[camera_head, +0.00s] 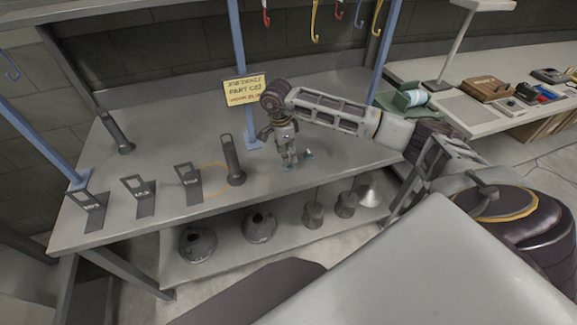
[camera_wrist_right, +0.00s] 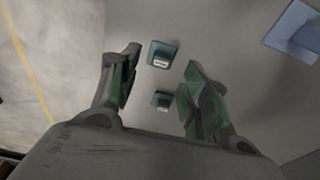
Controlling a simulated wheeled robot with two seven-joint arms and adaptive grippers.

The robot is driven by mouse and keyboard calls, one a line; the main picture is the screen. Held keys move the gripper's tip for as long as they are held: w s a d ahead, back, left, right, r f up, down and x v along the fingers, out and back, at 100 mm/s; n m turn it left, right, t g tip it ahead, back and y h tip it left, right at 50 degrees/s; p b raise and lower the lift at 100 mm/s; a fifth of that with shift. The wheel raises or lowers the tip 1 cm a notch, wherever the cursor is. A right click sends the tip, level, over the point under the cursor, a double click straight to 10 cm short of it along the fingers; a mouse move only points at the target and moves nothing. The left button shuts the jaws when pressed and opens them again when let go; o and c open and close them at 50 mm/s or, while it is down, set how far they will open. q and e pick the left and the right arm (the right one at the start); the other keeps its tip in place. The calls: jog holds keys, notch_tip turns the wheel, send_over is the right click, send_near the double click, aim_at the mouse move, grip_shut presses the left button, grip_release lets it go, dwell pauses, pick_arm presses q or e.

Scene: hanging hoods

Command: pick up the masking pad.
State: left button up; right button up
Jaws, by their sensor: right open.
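Two small dark green blocks with pale labels lie apart on the grey bench top in the right wrist view, a farther one (camera_wrist_right: 163,52) and a nearer one (camera_wrist_right: 161,99). I take these for masking pads, but I cannot tell which one the task means. In the head view a small green piece (camera_head: 308,154) shows just right of my right gripper (camera_head: 289,163); the gripper hides the rest. My right gripper (camera_wrist_right: 160,80) is open and empty, pointing down over the bench, with the blocks showing between its fingers. My left gripper is not in view.
A blue post with a foot plate (camera_wrist_right: 295,28) stands near the gripper and carries a yellow sign (camera_head: 245,90). Hoods (camera_head: 198,243) sit on the lower shelf.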

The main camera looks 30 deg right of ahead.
jog(key=shift+f, duration=0.45)
jog(key=f, duration=0.2)
jog(key=f+p, duration=0.1)
jog(key=shift+d+f, duration=0.35)
jog(key=shift+f, duration=0.3)
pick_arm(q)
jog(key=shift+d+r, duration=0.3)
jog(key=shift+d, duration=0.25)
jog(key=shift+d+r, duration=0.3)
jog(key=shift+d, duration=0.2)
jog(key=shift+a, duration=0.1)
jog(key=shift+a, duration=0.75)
pick_arm(e)
jog(key=c, duration=0.6)
